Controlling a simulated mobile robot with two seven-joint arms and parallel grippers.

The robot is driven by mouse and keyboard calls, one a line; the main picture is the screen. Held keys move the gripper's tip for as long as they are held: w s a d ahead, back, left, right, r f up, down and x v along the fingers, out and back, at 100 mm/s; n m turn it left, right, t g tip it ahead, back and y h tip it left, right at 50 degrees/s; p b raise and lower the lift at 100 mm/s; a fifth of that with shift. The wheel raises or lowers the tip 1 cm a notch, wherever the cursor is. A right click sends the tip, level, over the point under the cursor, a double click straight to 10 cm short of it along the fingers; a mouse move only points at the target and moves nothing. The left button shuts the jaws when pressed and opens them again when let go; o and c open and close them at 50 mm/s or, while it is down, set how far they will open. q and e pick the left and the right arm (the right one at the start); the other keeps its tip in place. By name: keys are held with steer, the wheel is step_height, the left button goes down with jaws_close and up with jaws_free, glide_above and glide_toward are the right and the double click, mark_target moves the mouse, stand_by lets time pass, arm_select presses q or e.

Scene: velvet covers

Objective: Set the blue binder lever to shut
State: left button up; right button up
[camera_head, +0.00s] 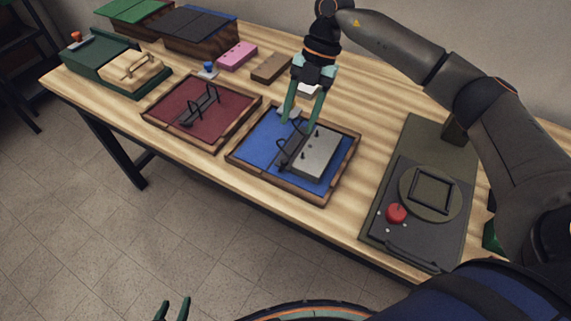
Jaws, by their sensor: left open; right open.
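The blue binder (255,143) lies open in a wooden-rimmed tray on the table. Its dark ring mechanism (284,160) runs along the middle, with thin dark rings that look parted, though this is hard to tell. A grey plate or stack (314,153) lies on its right half. The lever cannot be clearly made out; the far end of the mechanism is close to my fingers. My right gripper (303,116) is open, pointing down over the far edge of the blue binder, with its fingers apart. My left gripper (172,308) is open and empty at the bottom edge, away from the table.
A maroon binder (224,108) in its own tray lies left of the blue one. A dark device with a red knob (396,213) stands at the right. Pink (237,55) and brown (271,68) blocks lie behind. A green-and-wood punch (126,73) stands far left.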

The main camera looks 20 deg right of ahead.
mark_target(285, 162)
steer(key=x, duration=1.2)
steer(key=shift+p, duration=0.4)
jaws_close()
steer(key=shift+d, duration=0.1)
